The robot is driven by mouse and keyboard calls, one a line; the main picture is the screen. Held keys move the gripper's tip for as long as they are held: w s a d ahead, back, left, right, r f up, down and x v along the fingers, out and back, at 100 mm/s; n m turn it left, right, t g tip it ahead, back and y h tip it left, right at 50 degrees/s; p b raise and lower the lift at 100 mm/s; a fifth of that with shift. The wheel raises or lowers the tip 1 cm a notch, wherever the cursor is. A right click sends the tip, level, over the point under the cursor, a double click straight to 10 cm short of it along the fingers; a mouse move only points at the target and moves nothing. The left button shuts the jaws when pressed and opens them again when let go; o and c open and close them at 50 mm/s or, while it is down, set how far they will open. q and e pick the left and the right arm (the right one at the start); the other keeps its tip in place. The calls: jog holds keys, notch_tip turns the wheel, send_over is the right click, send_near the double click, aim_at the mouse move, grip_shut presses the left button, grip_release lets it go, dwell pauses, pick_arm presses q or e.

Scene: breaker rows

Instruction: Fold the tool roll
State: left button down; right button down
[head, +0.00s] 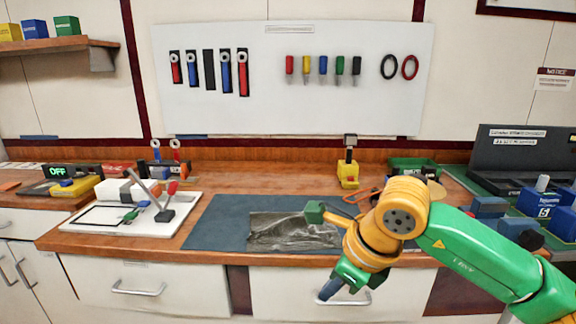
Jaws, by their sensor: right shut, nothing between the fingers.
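The tool roll appears to be the grey, wrinkled cloth (285,233) lying on a dark blue-grey mat (215,225) near the counter's front edge. Its left part is in clear view and looks creased. My right gripper (330,289) is shut and empty. In the picture it is below the cloth, in front of the drawers, with its dark fingertips pointing down and left. My left gripper is not in view.
A white board (75,226) with a lever and small parts stands left of the mat. A yellow block device (348,174) and a green tray (413,166) are behind it. Blue blocks (537,202) and a dark case (520,152) stand at right. The mat's left part is clear.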

jog(key=w+a+f+m+g+y, duration=0.2)
jog(key=a+f+m+y, duration=0.2)
jog(key=a+m+y, duration=0.75)
jog(key=w+d+f+m+t+h, duration=0.1)
jog(key=w+d+f+m+t, duration=0.3)
jog(key=f+m, duration=0.35)
jog(key=w+d+f+m+t+h, duration=0.1)
jog(key=w+d+f+m+t, duration=0.2)
jog(key=f+m+t, duration=0.4)
jog(key=s+d+f+m+h, duration=0.25)
jog(key=d+f+m, duration=0.2)
jog(key=f, duration=0.25)
jog(key=s+d+f+m+h, duration=0.25)
jog(key=f+m+h, duration=0.2)
jog(key=f, duration=0.25)
jog(key=s+d+f+m+g+h, duration=0.3)
jog(key=s+d+f+m+g, duration=0.15)
jog(key=s+f, duration=0.7)
jog(key=s+d+f+m+g+h, duration=0.2)
jog(key=s+d+f+m+g, duration=0.25)
jog(key=s+f, duration=0.65)
jog(key=s+d+m+g, duration=0.1)
jog(key=s+d+g, duration=0.1)
jog(key=s, duration=1.3)
notch_tip(320, 180, up, 7)
jog(key=s+p, duration=0.1)
jog(key=p, duration=0.5)
jog(key=shift+a+m+g+h+p, duration=0.15)
jog(key=shift+m+g+h+p, duration=0.15)
jog(key=shift+h, duration=0.05)
